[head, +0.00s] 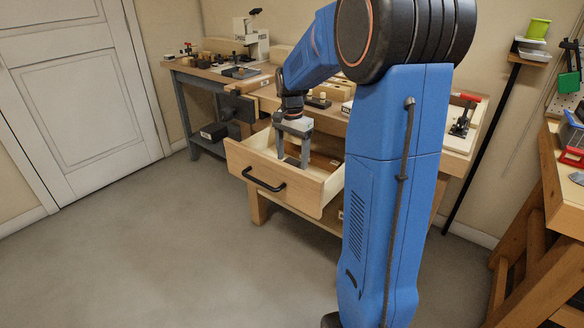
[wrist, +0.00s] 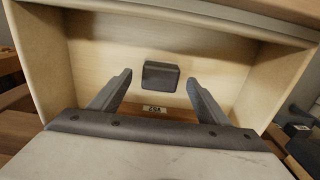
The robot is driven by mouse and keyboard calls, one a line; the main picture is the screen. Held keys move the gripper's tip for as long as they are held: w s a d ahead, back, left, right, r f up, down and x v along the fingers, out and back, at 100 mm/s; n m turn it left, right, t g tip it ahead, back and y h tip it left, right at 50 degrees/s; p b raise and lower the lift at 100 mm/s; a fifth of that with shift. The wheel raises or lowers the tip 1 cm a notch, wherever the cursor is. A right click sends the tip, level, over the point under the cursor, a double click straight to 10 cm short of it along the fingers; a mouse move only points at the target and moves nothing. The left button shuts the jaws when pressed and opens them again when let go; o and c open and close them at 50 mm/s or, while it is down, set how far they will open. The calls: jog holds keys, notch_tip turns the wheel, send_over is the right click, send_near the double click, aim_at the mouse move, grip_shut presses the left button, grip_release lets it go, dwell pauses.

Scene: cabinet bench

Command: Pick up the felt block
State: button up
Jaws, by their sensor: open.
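A small dark grey block, which looks like the felt block (wrist: 161,76), lies on the pale floor of the open drawer (head: 262,163). In the wrist view it sits ahead of and between the two fingers, with clear space on each side. My gripper (head: 292,163) is open and empty, pointing down into the drawer; its fingers also show in the wrist view (wrist: 159,78). I cannot tell how far the fingertips are above the block.
The drawer walls stand around the gripper, with a dark handle (head: 264,181) on the front. A brown piece with a small label (wrist: 155,109) shows between the fingers nearer the gripper body. A workbench (head: 212,74) with tools stands behind. The floor at left is clear.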

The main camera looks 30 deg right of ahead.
aim_at(292, 161)
jog(key=shift+f, duration=1.25)
jog(key=shift+c, duration=0.6)
jog(key=c, duration=1)
jog(key=shift+c, duration=0.2)
notch_tip(292, 161, up, 10)
jog(key=shift+r, duration=0.1)
jog(key=shift+o, duration=0.8)
jog(key=shift+c, duration=0.2)
